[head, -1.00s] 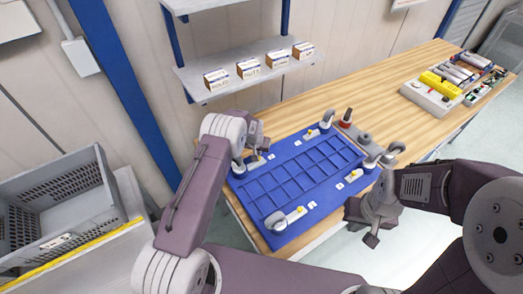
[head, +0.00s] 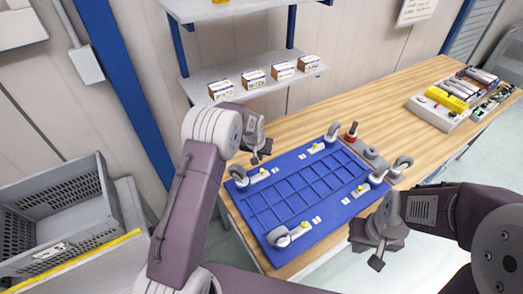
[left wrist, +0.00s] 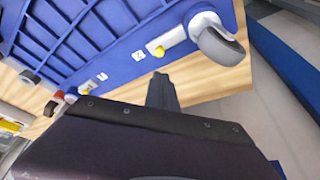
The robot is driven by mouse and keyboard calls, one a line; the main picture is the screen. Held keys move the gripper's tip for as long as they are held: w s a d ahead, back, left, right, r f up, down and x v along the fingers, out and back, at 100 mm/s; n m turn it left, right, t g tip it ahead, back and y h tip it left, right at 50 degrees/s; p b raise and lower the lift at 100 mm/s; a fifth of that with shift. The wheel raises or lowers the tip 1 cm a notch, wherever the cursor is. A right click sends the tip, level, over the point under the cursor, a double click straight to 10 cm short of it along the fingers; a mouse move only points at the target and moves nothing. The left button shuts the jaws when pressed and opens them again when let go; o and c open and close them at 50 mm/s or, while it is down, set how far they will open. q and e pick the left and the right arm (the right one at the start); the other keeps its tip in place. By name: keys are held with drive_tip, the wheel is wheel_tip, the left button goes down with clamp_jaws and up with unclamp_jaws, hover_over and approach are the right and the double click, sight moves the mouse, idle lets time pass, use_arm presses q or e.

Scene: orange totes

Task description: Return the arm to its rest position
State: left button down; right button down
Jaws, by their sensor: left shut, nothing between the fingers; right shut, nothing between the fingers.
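My left gripper (head: 256,155) is shut and empty. In the head view it is at the upper left of the blue dolly (head: 300,238), above its back left corner. In the left wrist view the shut fingers (left wrist: 162,92) point toward the edge of the dolly, and a grey caster wheel (left wrist: 218,46) is off to their right. My right gripper (head: 376,258) is shut and empty, in front of the dolly's right side with its fingers pointing down.
The dolly lies wheels up on a wooden bench (head: 395,118). A shelf (head: 245,92) with several small boxes stands behind. A grey crate (head: 60,215) is on the left. A control box with a yellow top (head: 443,108) and a parts tray are at the far right.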

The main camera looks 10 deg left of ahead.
use_arm(q)
drive_tip(key=s+r+b, duration=0.5)
drive_tip(key=s+b, duration=0.1)
drive_tip(key=s+f+g+b, duration=0.1)
drive_tip(key=s+f, duration=0.2)
drive_tip(key=s, duration=0.9)
drive_tip(key=s+a+f+g, duration=0.1)
drive_tip(key=s+f+g, duration=0.1)
drive_tip(key=s, duration=1)
drive_tip(key=shift+f+b, duration=0.35)
drive_tip(key=shift+f, duration=0.35)
